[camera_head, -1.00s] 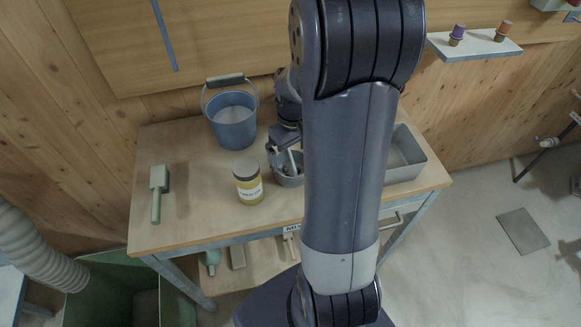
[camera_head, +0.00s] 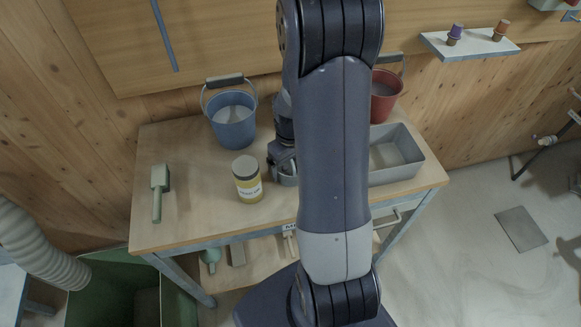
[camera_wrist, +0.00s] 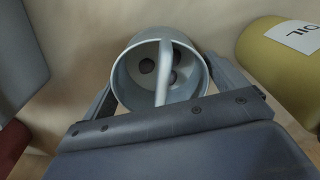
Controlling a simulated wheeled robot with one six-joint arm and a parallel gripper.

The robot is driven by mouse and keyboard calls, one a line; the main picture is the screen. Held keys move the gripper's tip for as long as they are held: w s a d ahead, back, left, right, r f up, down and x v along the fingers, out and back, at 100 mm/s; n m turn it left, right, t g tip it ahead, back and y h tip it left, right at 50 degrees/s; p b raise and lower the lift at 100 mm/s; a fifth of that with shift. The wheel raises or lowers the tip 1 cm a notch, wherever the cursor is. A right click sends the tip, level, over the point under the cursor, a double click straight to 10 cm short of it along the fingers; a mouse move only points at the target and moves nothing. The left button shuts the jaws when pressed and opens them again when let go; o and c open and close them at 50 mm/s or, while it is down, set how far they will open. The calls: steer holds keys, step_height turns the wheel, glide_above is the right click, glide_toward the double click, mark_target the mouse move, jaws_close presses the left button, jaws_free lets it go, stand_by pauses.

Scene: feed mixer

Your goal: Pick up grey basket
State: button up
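The grey basket (camera_wrist: 128,88) is a small round pale grey tub with a bar handle across its open top. It stands on the table, and a few dark round spots show inside it. In the head view only part of the basket (camera_head: 287,180) shows beside my arm. My gripper (camera_wrist: 160,75) is open around it, with one finger on each side of its wall. Whether the fingers touch the wall is hard to tell. In the head view my gripper (camera_head: 283,160) is low over the basket and partly hidden by my arm.
A yellow jar (camera_head: 248,182) stands close to the basket, and it also shows in the wrist view (camera_wrist: 275,62).

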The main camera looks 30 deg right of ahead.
steer(key=c, duration=0.9)
